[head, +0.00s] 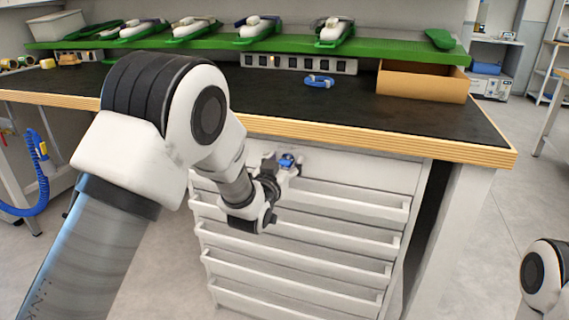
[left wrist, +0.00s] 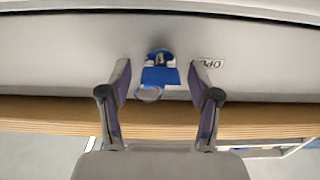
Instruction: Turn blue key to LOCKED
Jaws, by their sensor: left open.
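The blue key (head: 287,160) sits in the upper front of the white drawer cabinet (head: 350,172), under the bench edge. In the left wrist view the blue key (left wrist: 160,76) is in its lock, with a metal ring hanging at it. An upside-down label reading OPEN (left wrist: 209,63) is beside it. No LOCKED label shows. My left gripper (head: 276,177) is at the cabinet front by the key. In the left wrist view its fingers (left wrist: 160,72) are spread on both sides of the key, apart from it. My right gripper is out of view.
The black bench top (head: 330,105) with a wooden edge (head: 380,136) overhangs the cabinet. Several drawer handles stick out below the key. On the bench are a cardboard box (head: 425,84), a power strip (head: 300,63) and a green shelf (head: 380,49) with insole holders.

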